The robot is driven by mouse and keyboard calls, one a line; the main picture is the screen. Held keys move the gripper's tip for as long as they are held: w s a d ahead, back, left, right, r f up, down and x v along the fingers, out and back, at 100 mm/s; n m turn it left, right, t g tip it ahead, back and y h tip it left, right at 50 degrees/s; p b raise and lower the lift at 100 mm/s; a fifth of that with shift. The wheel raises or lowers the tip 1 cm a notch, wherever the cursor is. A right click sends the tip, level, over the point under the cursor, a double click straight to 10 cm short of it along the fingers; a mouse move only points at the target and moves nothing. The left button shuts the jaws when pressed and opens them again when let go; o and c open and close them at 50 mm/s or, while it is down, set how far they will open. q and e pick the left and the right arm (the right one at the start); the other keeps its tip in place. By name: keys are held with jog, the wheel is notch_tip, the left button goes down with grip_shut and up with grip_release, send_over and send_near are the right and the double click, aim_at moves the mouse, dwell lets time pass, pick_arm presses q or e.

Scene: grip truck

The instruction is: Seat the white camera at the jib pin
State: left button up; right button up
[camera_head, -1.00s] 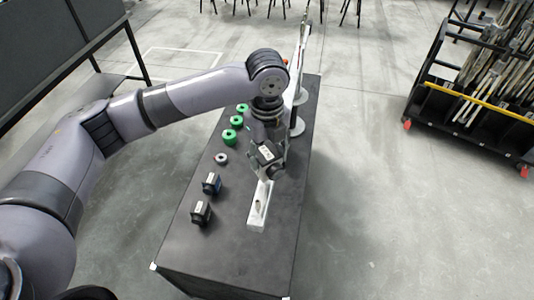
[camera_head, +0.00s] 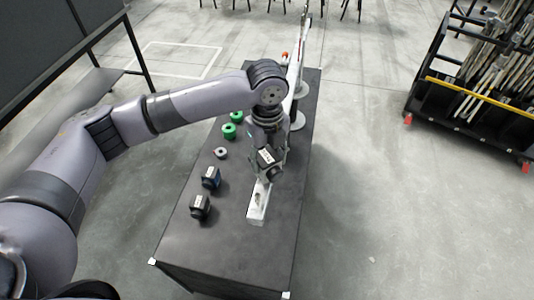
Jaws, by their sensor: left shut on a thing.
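My left gripper (camera_head: 265,172) points down over the long white jib beam and is shut. Between or just at its fingers is a dark boxy body with a white label (camera_head: 266,157), which I take to be the white camera; the fingers hide much of it. The near end of the white jib beam (camera_head: 256,215) lies just below and in front of the gripper. A small pin (camera_head: 260,199) shows on top of it, very close to the gripper. Contact between camera and pin cannot be seen. My right gripper is out of view.
A cart (camera_head: 470,120) stands beyond on the floor.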

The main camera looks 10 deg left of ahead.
aim_at(267, 157)
pick_arm(q)
jog(key=shift+f, duration=0.1)
jog(key=o, duration=1)
jog(key=shift+o, duration=0.2)
notch_tip(267, 157, up, 12)
